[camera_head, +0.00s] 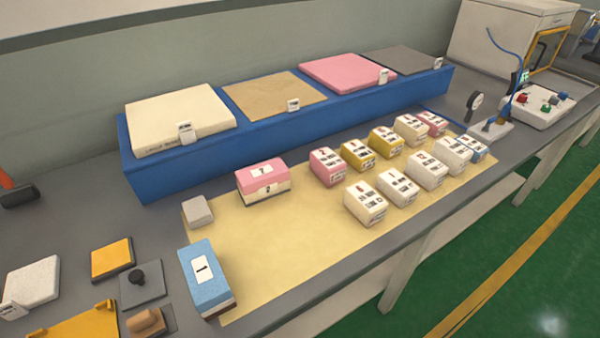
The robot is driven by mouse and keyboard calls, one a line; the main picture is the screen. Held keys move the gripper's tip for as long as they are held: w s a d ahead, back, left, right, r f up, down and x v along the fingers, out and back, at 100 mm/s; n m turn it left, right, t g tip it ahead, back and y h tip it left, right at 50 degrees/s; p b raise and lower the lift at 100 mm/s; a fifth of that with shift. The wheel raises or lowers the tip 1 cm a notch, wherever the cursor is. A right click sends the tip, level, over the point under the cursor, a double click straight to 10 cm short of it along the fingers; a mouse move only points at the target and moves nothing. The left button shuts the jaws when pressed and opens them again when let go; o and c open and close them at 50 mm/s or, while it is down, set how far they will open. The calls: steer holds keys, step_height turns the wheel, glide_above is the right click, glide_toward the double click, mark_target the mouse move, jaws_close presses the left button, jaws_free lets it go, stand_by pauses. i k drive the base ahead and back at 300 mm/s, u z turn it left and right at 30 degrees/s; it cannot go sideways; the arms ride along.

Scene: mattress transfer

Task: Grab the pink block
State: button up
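A large pink-topped block (262,172) with a cream lower part and a white label stands on the tan mat (290,236), left of the middle. A smaller pink block (327,166) with labels stands to its right, beside a yellow block. Another pink block (433,122) stands at the far right end of the group, partly hidden by a white block. A flat pink slab (345,72) lies on the blue raised stand (190,180) at the back. My gripper is not in view.
A blue block (206,279) stands at the mat's left front, near a small grey block (198,211). Several white and yellow blocks crowd the mat's right half. A control box (540,106) stands at far right. The mat's middle front is clear.

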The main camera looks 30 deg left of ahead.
mark_target(262, 181)
steer(key=k, duration=1.1)
steer(key=u, duration=0.4)
steer(key=i, duration=1)
